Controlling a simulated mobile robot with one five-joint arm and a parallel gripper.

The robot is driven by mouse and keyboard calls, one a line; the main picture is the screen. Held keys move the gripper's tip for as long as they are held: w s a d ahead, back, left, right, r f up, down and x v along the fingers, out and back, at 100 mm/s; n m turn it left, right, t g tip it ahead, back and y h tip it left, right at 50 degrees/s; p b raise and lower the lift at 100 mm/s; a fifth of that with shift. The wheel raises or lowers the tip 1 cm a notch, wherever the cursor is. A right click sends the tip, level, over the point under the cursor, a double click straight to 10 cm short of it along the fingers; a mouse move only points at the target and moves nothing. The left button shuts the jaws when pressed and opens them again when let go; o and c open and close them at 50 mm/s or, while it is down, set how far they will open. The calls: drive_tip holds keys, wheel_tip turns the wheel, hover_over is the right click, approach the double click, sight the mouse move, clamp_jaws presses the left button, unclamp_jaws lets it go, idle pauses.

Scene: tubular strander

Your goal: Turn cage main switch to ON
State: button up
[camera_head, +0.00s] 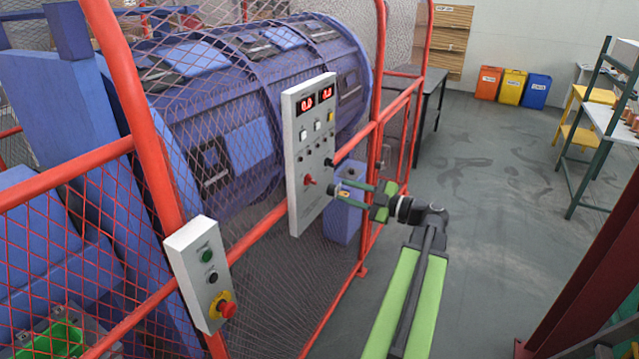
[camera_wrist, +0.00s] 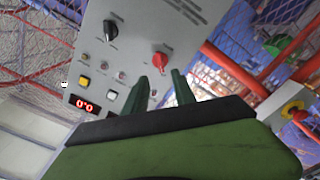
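A grey control panel (camera_head: 310,150) is mounted on the red cage fence, and it also fills the upper middle of the wrist view (camera_wrist: 165,20). It carries a red rotary switch (camera_head: 309,180) and a black rotary knob (camera_head: 328,162). Their labels are too small to read, so I cannot tell which is the cage main switch. My gripper (camera_head: 336,198) is at the panel's lower right, open and empty. In the wrist view the red switch (camera_wrist: 160,60) lies just beyond and between my two fingertips (camera_wrist: 158,76); the black knob (camera_wrist: 110,30) is to the left. Contact is not visible.
The panel also has red digital displays (camera_head: 316,99) and small buttons. A smaller button box (camera_head: 200,272) with a red emergency stop (camera_head: 226,308) hangs on the fence at left. Red mesh fence (camera_head: 255,230) runs along the machine. Grey floor (camera_head: 480,190) at right is clear.

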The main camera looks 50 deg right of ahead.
sight(315, 182)
drive_tip(key=x, duration=0.9)
drive_tip(key=shift+w+a, duration=0.1)
drive_tip(key=shift+w, duration=0.25)
drive_tip(key=shift+c, duration=0.4)
clamp_jaws()
